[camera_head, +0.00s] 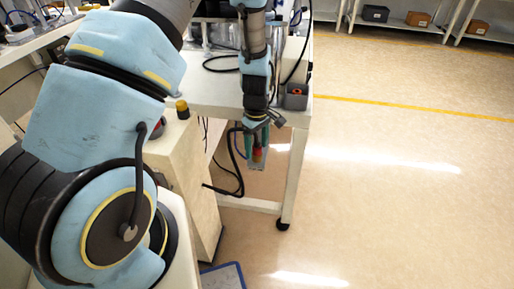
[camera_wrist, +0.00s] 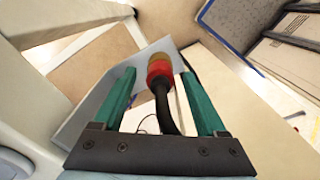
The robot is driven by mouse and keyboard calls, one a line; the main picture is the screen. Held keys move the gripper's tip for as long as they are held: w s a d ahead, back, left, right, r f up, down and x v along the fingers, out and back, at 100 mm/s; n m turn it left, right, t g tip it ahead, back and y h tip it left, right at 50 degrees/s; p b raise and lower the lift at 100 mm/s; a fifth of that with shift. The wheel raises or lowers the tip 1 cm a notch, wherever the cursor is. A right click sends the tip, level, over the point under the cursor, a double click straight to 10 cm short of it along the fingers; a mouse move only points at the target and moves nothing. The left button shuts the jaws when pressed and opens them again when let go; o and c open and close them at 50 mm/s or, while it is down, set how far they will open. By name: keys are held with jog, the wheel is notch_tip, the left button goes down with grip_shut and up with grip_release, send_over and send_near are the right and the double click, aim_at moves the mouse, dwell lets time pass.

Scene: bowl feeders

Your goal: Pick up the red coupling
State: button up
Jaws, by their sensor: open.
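The red coupling (camera_wrist: 159,70) shows in the wrist view as a red piece with a brass-coloured end and a dark curved stem or hose below it. It lies between the two green fingers of my gripper (camera_wrist: 158,76), near their tips. There are visible gaps to both fingers, so the gripper is open around it. In the head view, my gripper (camera_head: 257,163) points down beside the white table's front edge, with the red coupling (camera_head: 257,154) showing small between the fingers. I cannot tell what supports the coupling.
A white table (camera_head: 215,90) stands behind the gripper, its leg close to the right. A small grey bin (camera_head: 295,98) with something red inside sits on its corner. A pale box-like stand (camera_head: 185,150) is to the left. Open floor (camera_head: 400,190) lies to the right.

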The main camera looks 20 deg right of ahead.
jog(key=shift+f, duration=0.1)
grip_shut()
dwell(0.6)
